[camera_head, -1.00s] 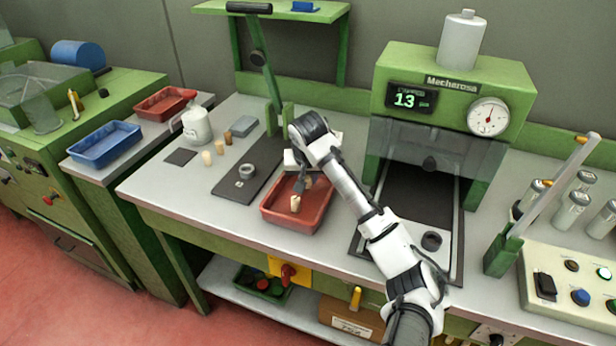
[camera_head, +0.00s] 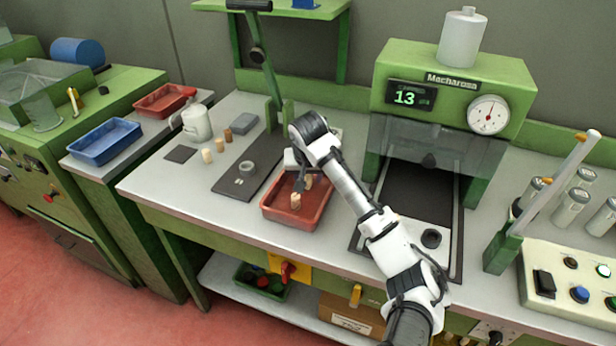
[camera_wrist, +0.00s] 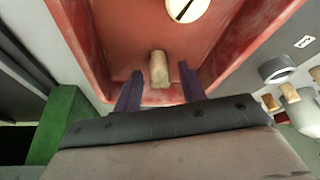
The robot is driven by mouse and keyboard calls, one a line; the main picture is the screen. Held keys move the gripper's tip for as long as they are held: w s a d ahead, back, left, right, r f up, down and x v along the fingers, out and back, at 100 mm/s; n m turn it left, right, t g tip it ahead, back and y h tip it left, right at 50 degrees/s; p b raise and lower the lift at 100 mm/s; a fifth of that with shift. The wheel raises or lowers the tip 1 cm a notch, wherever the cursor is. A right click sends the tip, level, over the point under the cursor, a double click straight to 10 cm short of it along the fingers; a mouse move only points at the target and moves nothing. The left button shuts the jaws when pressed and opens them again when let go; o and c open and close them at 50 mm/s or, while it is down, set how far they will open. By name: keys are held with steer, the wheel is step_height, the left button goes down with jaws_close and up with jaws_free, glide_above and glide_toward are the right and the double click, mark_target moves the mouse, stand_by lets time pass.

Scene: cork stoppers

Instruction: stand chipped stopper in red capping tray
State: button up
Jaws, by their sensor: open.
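The red capping tray (camera_head: 277,216) sits at the bench's front, left of the press. Two pale cork stoppers are in it. The front stopper (camera_head: 295,201) stands upright; in the wrist view its round top (camera_wrist: 187,8) carries a dark slit. The back stopper (camera_head: 308,181) is close to my fingers. In the wrist view this stopper (camera_wrist: 158,70) is between my two dark fingers, with a gap on each side. My gripper (camera_head: 299,183) is open over the tray's back part. I cannot tell for sure which stopper is chipped.
Left of the tray are a dark mat (camera_head: 232,184) with a grey ring (camera_head: 246,168), and several loose stoppers (camera_head: 207,155). A white can (camera_head: 196,124) stands behind them. The press (camera_head: 450,120) stands to the right. A blue tray (camera_head: 104,143) is at far left.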

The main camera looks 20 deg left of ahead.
steer(key=b+v, duration=0.1)
steer(key=v, duration=1.1)
steer(key=shift+f, duration=0.1)
